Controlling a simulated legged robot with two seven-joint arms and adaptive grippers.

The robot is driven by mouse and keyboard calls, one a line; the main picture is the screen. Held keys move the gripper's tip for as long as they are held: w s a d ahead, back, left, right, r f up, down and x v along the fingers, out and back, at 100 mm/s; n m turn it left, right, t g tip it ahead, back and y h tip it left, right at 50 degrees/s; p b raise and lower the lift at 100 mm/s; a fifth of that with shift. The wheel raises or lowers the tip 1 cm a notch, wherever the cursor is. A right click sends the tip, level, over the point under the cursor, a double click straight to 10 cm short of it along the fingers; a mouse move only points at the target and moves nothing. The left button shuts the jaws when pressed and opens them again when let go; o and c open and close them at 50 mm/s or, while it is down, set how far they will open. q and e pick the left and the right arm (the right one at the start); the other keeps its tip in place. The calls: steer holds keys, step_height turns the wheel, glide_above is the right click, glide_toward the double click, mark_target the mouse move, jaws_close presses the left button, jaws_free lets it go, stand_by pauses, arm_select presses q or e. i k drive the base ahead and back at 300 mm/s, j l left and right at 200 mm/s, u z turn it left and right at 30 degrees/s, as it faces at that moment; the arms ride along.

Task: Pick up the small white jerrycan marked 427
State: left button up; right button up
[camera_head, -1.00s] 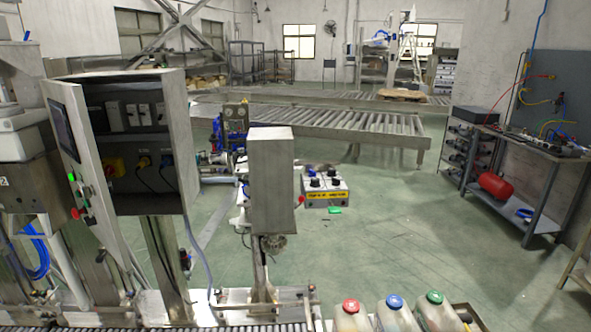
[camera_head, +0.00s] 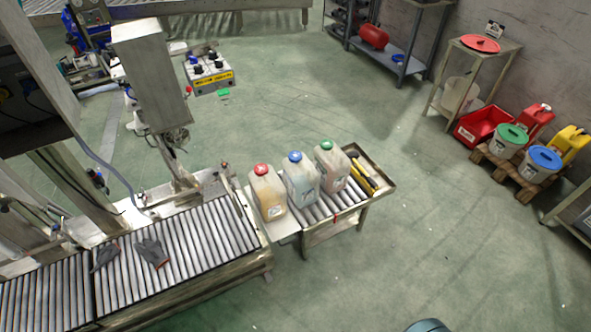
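Three small white jerrycans stand upright in a row at the end of the roller conveyor. One has a red cap (camera_head: 267,195), the middle one a blue cap (camera_head: 301,183), and the right one a green cap (camera_head: 331,168). Each seems to carry a marking on its front, but the numbers are too small to read, so I cannot tell which is 427. Neither of my grippers shows in the view.
The roller conveyor (camera_head: 200,235) runs along the lower left, with dark gloves (camera_head: 152,252) on it. A yellow-and-black tool (camera_head: 362,177) lies right of the jerrycans. Buckets and cans stand on a pallet (camera_head: 530,184) at right. Green floor (camera_head: 420,230) between is clear.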

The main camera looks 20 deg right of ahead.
mark_target(301, 180)
steer(key=i+l, duration=0.15)
steer(key=l, duration=0.3)
steer(key=i+l, duration=0.1)
steer(key=l, duration=0.3)
steer(key=i+l+u, duration=0.1)
steer(key=l, duration=0.35)
steer(key=i+l, duration=0.15)
steer(key=l, duration=0.3)
steer(key=i+l, duration=0.1)
steer(key=l, duration=0.3)
steer(key=i+l+u, duration=0.1)
steer(key=l, duration=0.35)
